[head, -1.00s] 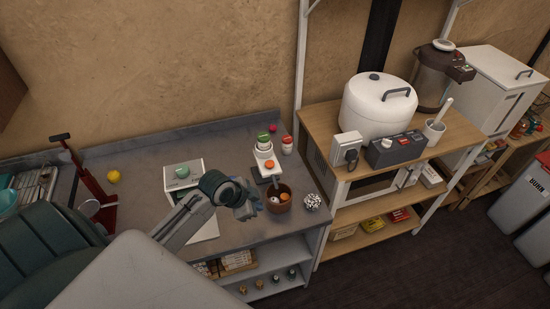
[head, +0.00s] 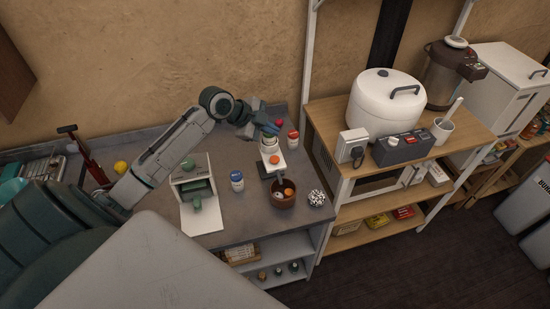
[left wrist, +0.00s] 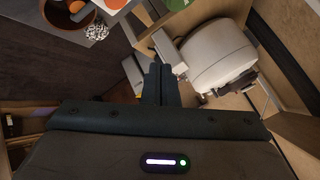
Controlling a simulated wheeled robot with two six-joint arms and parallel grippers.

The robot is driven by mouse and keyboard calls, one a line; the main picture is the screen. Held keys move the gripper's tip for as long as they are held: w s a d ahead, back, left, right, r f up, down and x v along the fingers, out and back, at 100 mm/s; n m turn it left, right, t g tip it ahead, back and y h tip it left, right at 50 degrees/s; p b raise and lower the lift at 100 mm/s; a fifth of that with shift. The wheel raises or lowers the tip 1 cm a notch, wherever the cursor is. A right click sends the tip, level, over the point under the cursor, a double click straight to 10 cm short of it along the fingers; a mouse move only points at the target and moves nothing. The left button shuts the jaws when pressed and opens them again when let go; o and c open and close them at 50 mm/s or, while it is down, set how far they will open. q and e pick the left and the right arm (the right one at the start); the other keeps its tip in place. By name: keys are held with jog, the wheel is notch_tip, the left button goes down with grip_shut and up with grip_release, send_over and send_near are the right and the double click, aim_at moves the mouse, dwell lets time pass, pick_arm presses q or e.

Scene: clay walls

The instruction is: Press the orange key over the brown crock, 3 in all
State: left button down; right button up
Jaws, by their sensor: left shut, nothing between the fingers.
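The orange key (head: 275,160) sits on the white front of a small dispenser (head: 268,148) on the grey counter. The brown crock (head: 284,205) stands under its spout and holds a few small balls, orange and pale. My left gripper (head: 272,130) is shut and empty, above the dispenser's top and behind the orange key, apart from the key. In the left wrist view the shut fingers (left wrist: 160,82) point away from the crock (left wrist: 64,22), whose rim shows at top left. The orange key (left wrist: 113,3) shows at the top edge there. My right gripper is not seen.
A speckled ball (head: 317,198) lies right of the crock. A red-labelled jar (head: 293,140) stands behind it, and a blue-labelled jar (head: 237,181) left of the dispenser. A white-and-green device (head: 192,182) stands further left. A wooden shelf with a white cooker (head: 384,100) is at right.

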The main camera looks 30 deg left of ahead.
aim_at(271, 159)
pick_arm(q)
jog(key=shift+f, duration=0.1)
notch_tip(271, 159, down, 9)
jog(key=b, duration=0.6)
dwell(1.8)
jog(key=shift+f+b, duration=0.2)
jog(key=shift+b, duration=0.2)
jog(key=shift+f+b, duration=0.45)
jog(key=shift+f, duration=0.15)
dwell(0.6)
jog(key=shift+r, duration=0.1)
jog(key=shift+r+p, duration=0.7)
jog(key=shift+r, duration=0.2)
jog(key=shift+r, duration=0.1)
